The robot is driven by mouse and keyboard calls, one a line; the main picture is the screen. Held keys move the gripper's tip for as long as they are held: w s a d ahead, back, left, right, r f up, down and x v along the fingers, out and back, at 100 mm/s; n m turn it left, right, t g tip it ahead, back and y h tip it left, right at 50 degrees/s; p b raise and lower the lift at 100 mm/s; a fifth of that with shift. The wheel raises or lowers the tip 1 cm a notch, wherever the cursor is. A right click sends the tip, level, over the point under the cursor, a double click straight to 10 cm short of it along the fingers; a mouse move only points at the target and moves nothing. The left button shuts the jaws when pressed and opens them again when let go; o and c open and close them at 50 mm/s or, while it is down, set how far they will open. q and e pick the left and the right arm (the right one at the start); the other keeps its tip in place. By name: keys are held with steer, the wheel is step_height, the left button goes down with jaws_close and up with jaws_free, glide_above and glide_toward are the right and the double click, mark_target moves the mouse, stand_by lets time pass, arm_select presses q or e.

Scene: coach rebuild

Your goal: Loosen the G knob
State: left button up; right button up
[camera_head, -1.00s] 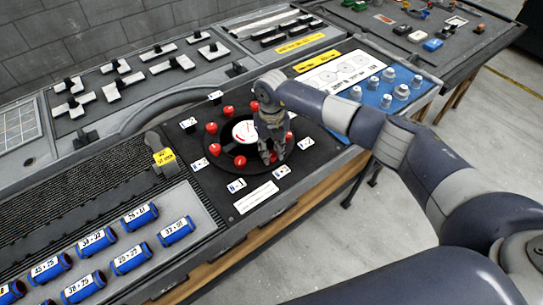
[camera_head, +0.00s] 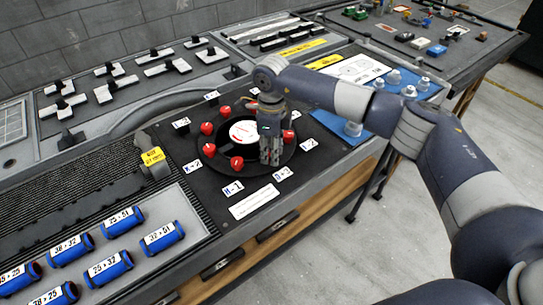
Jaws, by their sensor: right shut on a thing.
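Several red knobs (camera_head: 209,150) form a ring around a white dial (camera_head: 243,132) on a dark round plate. Small white labels sit around the ring, too small to tell surely which one is G. My right gripper (camera_head: 270,160) comes down upright at the front right of the ring. It is shut, on what appears to be a knob there; its fingers hide that knob. A red knob (camera_head: 237,163) to its left and another (camera_head: 288,136) behind it to the right are free. My left gripper is not in view.
Blue cylinders with white labels (camera_head: 105,268) lie at the front left. A yellow tag (camera_head: 153,156) stands left of the ring. A blue panel with pale knobs (camera_head: 437,87) is at the right, partly behind my right arm. Black-and-white levers (camera_head: 165,68) are behind.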

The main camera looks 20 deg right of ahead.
steer(key=shift+n+b, duration=0.5)
steer(key=shift+n, duration=0.3)
steer(key=o, duration=1.1)
steer(key=shift+r, duration=0.15)
step_height(320, 180, up, 12)
steer(key=shift+f, duration=0.15)
steer(key=shift+f, duration=0.1)
